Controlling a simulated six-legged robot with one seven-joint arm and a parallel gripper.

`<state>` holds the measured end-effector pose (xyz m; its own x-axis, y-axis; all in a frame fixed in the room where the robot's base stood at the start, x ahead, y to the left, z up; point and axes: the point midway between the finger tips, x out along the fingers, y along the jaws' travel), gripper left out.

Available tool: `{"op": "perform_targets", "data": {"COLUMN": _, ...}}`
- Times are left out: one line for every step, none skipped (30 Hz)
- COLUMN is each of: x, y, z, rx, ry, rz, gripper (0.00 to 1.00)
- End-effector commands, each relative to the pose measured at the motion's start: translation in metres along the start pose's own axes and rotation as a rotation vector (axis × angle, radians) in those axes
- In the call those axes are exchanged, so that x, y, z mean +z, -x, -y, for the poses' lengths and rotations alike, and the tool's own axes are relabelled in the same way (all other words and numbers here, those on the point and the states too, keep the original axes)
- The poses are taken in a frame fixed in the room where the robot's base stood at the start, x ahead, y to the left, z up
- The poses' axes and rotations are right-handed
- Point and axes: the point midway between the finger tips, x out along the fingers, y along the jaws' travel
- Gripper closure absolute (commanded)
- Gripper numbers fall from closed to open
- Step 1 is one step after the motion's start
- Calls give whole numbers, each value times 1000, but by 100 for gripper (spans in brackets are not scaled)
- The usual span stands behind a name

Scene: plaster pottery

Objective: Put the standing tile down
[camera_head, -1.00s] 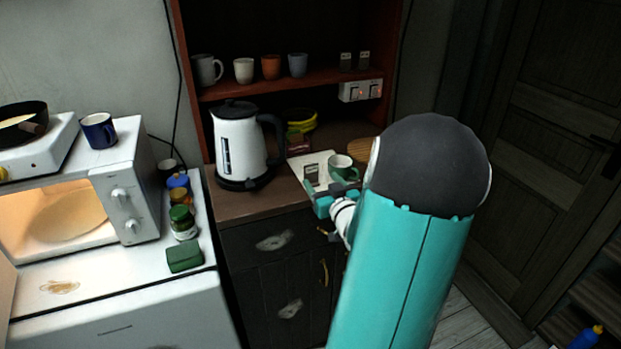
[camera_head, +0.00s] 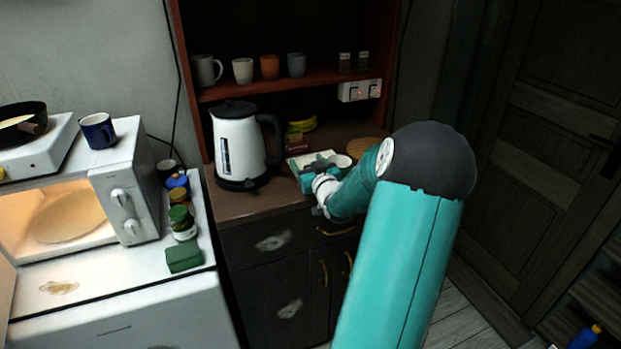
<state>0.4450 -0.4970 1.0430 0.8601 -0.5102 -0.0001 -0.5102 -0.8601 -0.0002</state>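My gripper (camera_head: 315,165) is over the cabinet counter, at a pale flat sheet or board (camera_head: 299,161). It is small and seen from behind, so I cannot tell whether its fingers are open or shut. A small grey upright piece, which may be the standing tile, showed on the pale sheet earlier; my gripper now covers that spot. A cup (camera_head: 342,161) stands just right of my gripper, partly hidden by my arm.
A white kettle (camera_head: 238,145) stands left of my gripper. A dark red box (camera_head: 297,147) and a yellow item (camera_head: 303,125) are behind it. A round wooden board (camera_head: 367,147) lies at the right. Mugs stand on the shelf (camera_head: 270,85) above.

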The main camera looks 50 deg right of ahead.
Motion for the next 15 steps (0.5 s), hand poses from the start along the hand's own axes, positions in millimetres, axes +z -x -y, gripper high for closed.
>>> {"op": "perform_targets", "data": {"x": 0, "y": 0, "z": 0, "rx": 0, "ry": 0, "rz": 0, "gripper": 42}}
{"op": "perform_targets", "data": {"x": 0, "y": 0, "z": 0, "rx": 0, "ry": 0, "rz": 0, "gripper": 48}}
{"op": "perform_targets", "data": {"x": 0, "y": 0, "z": 0, "rx": 0, "ry": 0, "rz": 0, "gripper": 56}}
{"op": "perform_targets", "data": {"x": 0, "y": 0, "z": 0, "rx": 0, "ry": 0, "rz": 0, "gripper": 62}}
{"op": "perform_targets", "data": {"x": 0, "y": 0, "z": 0, "rx": 0, "ry": 0, "rz": 0, "gripper": 68}}
{"op": "perform_targets", "data": {"x": 0, "y": 0, "z": 0, "rx": 0, "ry": 0, "rz": 0, "gripper": 76}}
{"op": "perform_targets", "data": {"x": 0, "y": 0, "z": 0, "rx": 0, "ry": 0, "rz": 0, "gripper": 82}}
{"op": "perform_targets", "data": {"x": 0, "y": 0, "z": 0, "rx": 0, "ry": 0, "rz": 0, "gripper": 83}}
{"op": "perform_targets", "data": {"x": 0, "y": 0, "z": 0, "rx": 0, "ry": 0, "rz": -1, "gripper": 86}}
{"op": "perform_targets", "data": {"x": 0, "y": 0, "z": 0, "rx": 0, "ry": 0, "rz": -1, "gripper": 86}}
{"op": "perform_targets", "data": {"x": 0, "y": 0, "z": 0, "rx": 0, "ry": 0, "rz": -1, "gripper": 86}}
{"op": "perform_targets", "data": {"x": 0, "y": 0, "z": 0, "rx": 0, "ry": 0, "rz": -1, "gripper": 86}}
{"op": "perform_targets", "data": {"x": 0, "y": 0, "z": 0, "rx": 0, "ry": 0, "rz": -1, "gripper": 86}}
{"op": "perform_targets", "data": {"x": 0, "y": 0, "z": 0, "rx": 0, "ry": 0, "rz": -1, "gripper": 86}}
{"op": "perform_targets", "data": {"x": -1, "y": 0, "z": 0, "rx": 0, "ry": 1, "rz": -1, "gripper": 86}}
